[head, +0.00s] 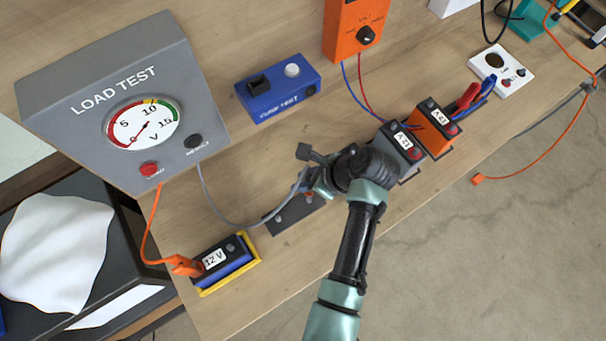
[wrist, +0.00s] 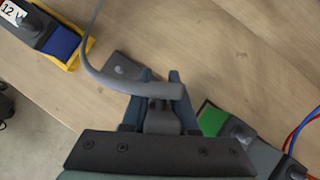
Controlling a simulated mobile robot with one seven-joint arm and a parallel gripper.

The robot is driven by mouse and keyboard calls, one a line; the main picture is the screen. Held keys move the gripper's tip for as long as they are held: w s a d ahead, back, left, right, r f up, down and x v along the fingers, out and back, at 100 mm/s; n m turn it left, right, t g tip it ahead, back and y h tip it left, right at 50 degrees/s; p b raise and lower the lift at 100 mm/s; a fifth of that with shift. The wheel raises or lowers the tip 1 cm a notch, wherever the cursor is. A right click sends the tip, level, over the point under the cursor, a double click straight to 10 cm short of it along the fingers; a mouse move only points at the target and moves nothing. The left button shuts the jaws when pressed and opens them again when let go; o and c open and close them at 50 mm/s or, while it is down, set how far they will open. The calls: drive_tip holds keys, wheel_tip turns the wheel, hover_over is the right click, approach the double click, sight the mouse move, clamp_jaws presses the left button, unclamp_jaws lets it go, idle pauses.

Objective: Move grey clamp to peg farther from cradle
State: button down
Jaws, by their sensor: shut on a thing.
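My gripper (head: 314,184) is shut on the grey clamp, which shows between the fingers in the wrist view (wrist: 162,118). The clamp's grey cable (head: 222,212) loops back to the load tester. The clamp is over or beside a dark grey plate (head: 290,216); I cannot tell whether it touches. The yellow cradle (head: 232,279) holds the blue 12 V battery (head: 225,262) to the left. An orange clamp (head: 184,265) is on that battery.
The grey load tester (head: 165,75) stands upper left, its needle near zero. A blue fuse test box (head: 279,87) and an orange meter (head: 352,28) stand behind. Grey (head: 401,147) and orange (head: 433,128) A 21 batteries sit right of my gripper. The table's front edge is close.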

drive_tip(key=shift+f+b, duration=1)
drive_tip(key=shift+f, duration=1.2)
drive_tip(key=shift+p, duration=1.1)
drive_tip(key=shift+f+b, duration=0.95)
drive_tip(key=shift+f, duration=0.7)
drive_tip(key=c, duration=0.6)
unclamp_jaws()
drive_tip(key=v, duration=1.3)
drive_tip(key=shift+b, duration=0.35)
